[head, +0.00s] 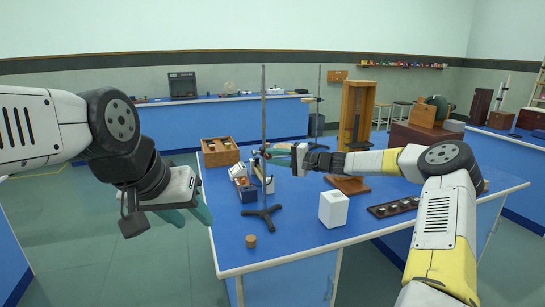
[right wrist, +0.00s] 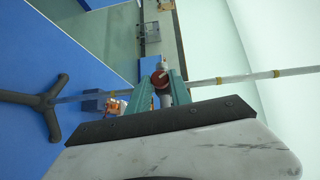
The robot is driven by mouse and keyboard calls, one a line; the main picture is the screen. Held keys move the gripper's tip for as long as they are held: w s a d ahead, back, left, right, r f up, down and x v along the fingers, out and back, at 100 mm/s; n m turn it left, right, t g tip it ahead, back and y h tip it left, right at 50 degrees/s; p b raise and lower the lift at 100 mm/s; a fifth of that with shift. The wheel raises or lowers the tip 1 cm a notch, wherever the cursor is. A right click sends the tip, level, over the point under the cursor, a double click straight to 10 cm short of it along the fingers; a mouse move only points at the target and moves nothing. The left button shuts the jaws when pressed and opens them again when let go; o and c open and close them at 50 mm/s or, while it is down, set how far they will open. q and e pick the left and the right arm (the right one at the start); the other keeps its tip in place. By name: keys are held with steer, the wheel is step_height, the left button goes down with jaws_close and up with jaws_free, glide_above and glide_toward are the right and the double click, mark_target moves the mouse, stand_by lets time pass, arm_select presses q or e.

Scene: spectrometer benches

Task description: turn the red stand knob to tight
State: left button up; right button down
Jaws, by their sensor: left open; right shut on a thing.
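The dark stand (head: 264,110) has a tall rod and a black tripod foot and stands upright on the blue bench. My right gripper (head: 272,151) is at mid height on its rod. In the right wrist view the red stand knob (right wrist: 159,79) sits between the two teal fingertips, and the gripper is shut on it. The rod (right wrist: 240,77) crosses that view behind the fingers. In the head view the knob is mostly hidden by the gripper. My left gripper (head: 190,211) is open and empty, left of the bench edge, away from the stand. I cannot read how tight the knob is.
A wooden box (head: 220,152) and a small apparatus (head: 243,188) stand beside the stand. A cork-like cylinder (head: 251,241) is at the front, a white block (head: 333,208) to the right. A tall wooden frame (head: 355,120) stands behind my right forearm.

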steer(key=shift+a+f+m+t+y, duration=0.1)
steer(key=shift+f+m+t+y, duration=0.1)
steer(key=shift+m+t+y, duration=0.5)
steer(key=shift+f+m+t+y, duration=0.2)
steer(key=shift+m+y, duration=0.3)
steer(key=shift+m, duration=0.4)
steer(key=shift+s, duration=0.1)
steer(key=c, duration=1.2)
jaws_free()
steer(key=v, duration=0.7)
steer(key=shift+s+d, duration=0.2)
steer(key=shift+d, duration=0.15)
steer(key=shift+f, duration=0.1)
